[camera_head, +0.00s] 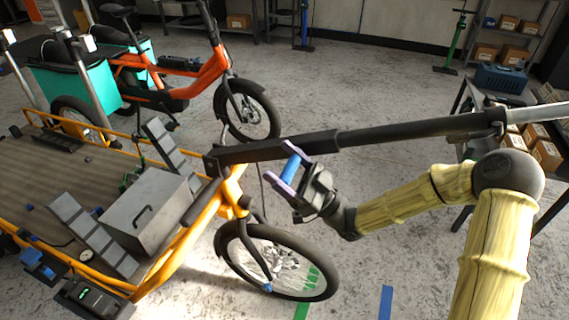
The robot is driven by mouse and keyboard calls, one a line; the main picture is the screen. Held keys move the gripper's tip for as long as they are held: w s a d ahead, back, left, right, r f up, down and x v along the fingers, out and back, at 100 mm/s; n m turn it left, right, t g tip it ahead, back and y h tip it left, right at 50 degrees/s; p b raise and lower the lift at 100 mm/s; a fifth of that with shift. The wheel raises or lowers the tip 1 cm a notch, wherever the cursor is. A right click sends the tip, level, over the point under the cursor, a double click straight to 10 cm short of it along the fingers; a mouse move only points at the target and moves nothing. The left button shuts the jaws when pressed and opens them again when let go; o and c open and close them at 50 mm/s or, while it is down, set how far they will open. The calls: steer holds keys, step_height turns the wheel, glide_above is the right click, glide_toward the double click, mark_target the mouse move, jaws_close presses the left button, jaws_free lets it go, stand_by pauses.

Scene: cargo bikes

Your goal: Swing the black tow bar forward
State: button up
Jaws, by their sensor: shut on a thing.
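The black tow bar (410,134) is a long dark tube with a silver outer end at the far right. Its left end meets a bracket at the front of the yellow-orange cargo bike (205,215). The bar runs almost level across the picture, rising slightly to the right. My gripper (287,169) is just below the bar near its bracket end. Its purple-tipped fingers are shut on a short blue grip (291,165) at the bar's underside. The join between grip and bar is partly hidden by the upper finger.
A grey metal box (147,212) and ramp-like grey pieces stand on the cargo bed. The front wheel (275,262) is below my gripper. An orange bike (195,75) stands behind. A table with cardboard boxes (546,153) is at right, near the bar's outer end.

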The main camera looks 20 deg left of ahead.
steer(key=o, duration=0.9)
steer(key=shift+w+d, duration=0.1)
steer(key=shift+d, duration=0.05)
steer(key=shift+o, duration=1)
steer(key=shift+d+r, duration=0.1)
steer(key=shift+d, duration=0.05)
steer(key=v, duration=1.7)
steer(key=shift+f, duration=0.25)
